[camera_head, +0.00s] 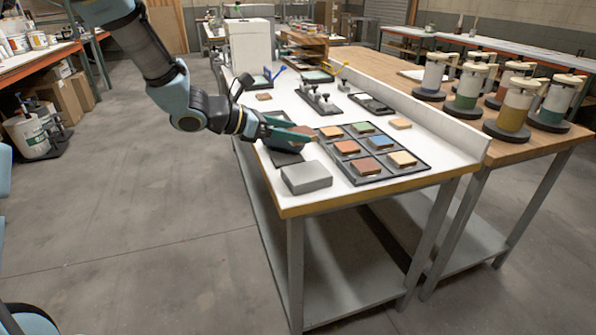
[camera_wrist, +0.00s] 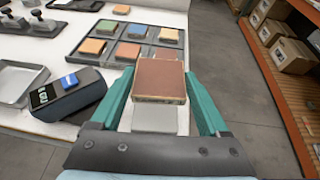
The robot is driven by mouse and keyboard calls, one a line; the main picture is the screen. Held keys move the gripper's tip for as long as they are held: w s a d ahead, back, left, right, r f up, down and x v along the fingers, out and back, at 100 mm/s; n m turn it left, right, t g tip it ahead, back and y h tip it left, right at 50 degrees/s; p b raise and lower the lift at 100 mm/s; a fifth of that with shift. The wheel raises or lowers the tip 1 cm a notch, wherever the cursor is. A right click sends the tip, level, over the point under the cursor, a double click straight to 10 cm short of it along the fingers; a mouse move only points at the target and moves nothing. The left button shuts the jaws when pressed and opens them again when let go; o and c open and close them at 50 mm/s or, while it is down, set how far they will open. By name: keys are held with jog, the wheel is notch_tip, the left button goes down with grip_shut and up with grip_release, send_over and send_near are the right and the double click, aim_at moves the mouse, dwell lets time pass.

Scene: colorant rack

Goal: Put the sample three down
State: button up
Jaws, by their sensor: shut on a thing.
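My gripper (camera_wrist: 160,95) is shut on a flat reddish-brown sample (camera_wrist: 159,78), held level between the teal fingers in the wrist view. I see no label naming it sample three. In the head view my gripper (camera_head: 303,133) is above the left edge of the white table, and its fingers mostly hide the sample. The dark tray (camera_head: 345,181) lies right of the gripper and holds several coloured samples in two rows. It also shows at the top of the wrist view (camera_wrist: 113,62), partly hidden behind the held sample.
A grey block (camera_head: 306,178) stands at the table's near left corner. A dark device with a lit display (camera_wrist: 68,95) sits beside the gripper. A loose tan sample (camera_head: 400,123) lies right of the tray. Colorant canisters (camera_head: 515,105) stand on the wooden table.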

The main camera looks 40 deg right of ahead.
aim_at(293, 175)
notch_tip(293, 175, down, 9)
jog(key=shift+s+r+p, duration=0.1)
jog(key=shift+p, duration=1.15)
jog(key=shift+f, duration=0.4)
jog(key=shift+f, duration=0.1)
jog(key=shift+f, duration=0.1)
jog(key=o, duration=1.2)
